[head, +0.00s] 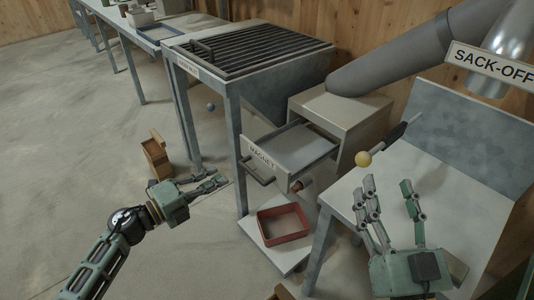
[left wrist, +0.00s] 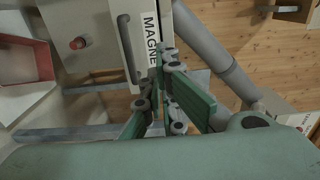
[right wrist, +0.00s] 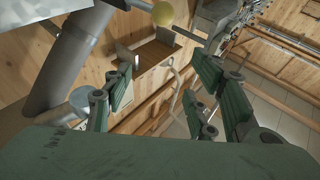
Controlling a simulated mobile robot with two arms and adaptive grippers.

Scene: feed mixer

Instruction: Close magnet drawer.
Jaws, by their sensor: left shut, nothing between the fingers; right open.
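The magnet drawer (head: 300,146) stands pulled out of its beige cabinet (head: 340,112), and its inside shows. Its front carries a MAGNET label (head: 263,158) and a bar handle (head: 256,174). My left gripper (head: 222,181) is shut and empty, to the left of the handle in the head view. In the left wrist view the drawer front (left wrist: 128,35) is just beyond the fingertips (left wrist: 166,62); I cannot tell whether they touch. My right gripper (head: 388,195) is open and empty above the right-hand table. The right wrist view does not clearly show the drawer.
A yellow ball knob (head: 363,158) on a lever is near my right fingers. A red tray (head: 284,223) rests on a low pale platform below the drawer. A grated table (head: 250,50) stands behind left. A wooden box (head: 156,155) is on the floor. A SACK-OFF spout (head: 497,65) hangs at right.

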